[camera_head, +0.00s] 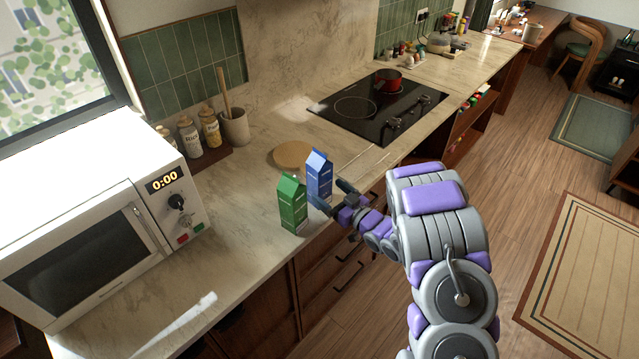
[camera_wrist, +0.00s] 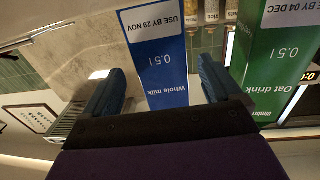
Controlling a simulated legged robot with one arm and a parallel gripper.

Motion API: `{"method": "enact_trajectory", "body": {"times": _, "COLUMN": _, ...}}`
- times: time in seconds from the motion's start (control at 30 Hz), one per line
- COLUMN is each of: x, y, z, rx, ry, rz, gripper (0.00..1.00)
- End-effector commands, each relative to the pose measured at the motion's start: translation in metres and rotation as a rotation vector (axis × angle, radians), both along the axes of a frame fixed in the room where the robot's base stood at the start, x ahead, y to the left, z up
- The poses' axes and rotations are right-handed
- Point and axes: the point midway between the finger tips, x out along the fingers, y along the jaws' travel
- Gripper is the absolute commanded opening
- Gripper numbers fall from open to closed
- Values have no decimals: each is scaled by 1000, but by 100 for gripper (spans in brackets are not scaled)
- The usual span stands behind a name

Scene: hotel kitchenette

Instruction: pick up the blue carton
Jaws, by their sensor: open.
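The blue carton (camera_head: 319,172) stands upright on the counter near its front edge. Its face reads "Whole milk" and shows upside down in the wrist view (camera_wrist: 158,50), framed between my two fingers. My gripper (camera_head: 333,197) is open and sits close to the carton on its front side. In the wrist view my gripper (camera_wrist: 160,70) has a finger on each side of the carton, with visible gaps. I cannot tell how deep the carton is between them. A green carton (camera_head: 293,205), marked "Oat drink", stands just left of the blue one, and beside the right finger in the wrist view (camera_wrist: 275,65).
A round wooden board (camera_head: 293,155) lies behind the cartons. A white microwave (camera_head: 90,220) stands at the left. A cooktop (camera_head: 360,112) with a red pot (camera_head: 388,82) is farther back. Jars (camera_head: 189,136) and a utensil crock (camera_head: 235,127) stand by the wall.

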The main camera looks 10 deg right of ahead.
Motion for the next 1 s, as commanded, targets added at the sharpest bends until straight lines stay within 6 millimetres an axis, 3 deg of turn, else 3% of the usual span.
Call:
{"method": "enact_trajectory", "body": {"times": 0.27, "x": 17, "y": 11, "z": 0, "rx": 0, "ry": 2, "rz": 0, "gripper": 92}}
{"method": "enact_trajectory", "body": {"times": 0.6, "x": 54, "y": 34, "z": 6, "rx": 0, "ry": 1, "rz": 0, "gripper": 92}}
{"method": "enact_trajectory", "body": {"times": 0.9, "x": 58, "y": 36, "z": 7, "rx": 0, "ry": 1, "rz": -1, "gripper": 92}}
{"method": "enact_trajectory", "body": {"times": 1.0, "x": 58, "y": 36, "z": 7, "rx": 0, "ry": 1, "rz": -1, "gripper": 82}}
